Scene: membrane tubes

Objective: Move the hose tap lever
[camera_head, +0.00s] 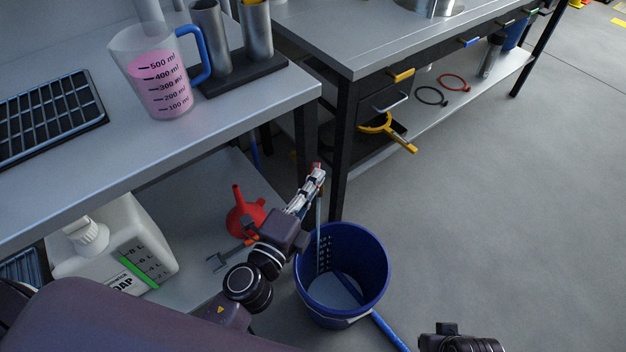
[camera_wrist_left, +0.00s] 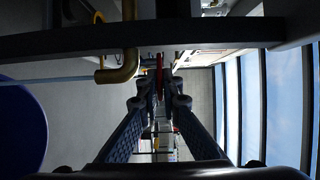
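The red tap lever (camera_wrist_left: 159,75) shows as a thin upright strip beside the brass tap spout (camera_wrist_left: 122,66) in the left wrist view. In the head view a small red tip (camera_head: 317,166) shows at the end of my left gripper (camera_head: 314,178), where the fingers hide most of the tap. In the left wrist view my left gripper (camera_wrist_left: 160,88) has its fingers on both sides of the lever, with a gap between the tips. Contact is not clear. A thin pale stream, looking like water, runs from the spout to the blue bucket (camera_head: 372,252).
A red funnel (camera_head: 245,218) and a white soap canister (camera_head: 120,235) stand on the lower shelf left of my arm. A dark table leg (camera_head: 343,150) is close to my left gripper. The floor at right is clear.

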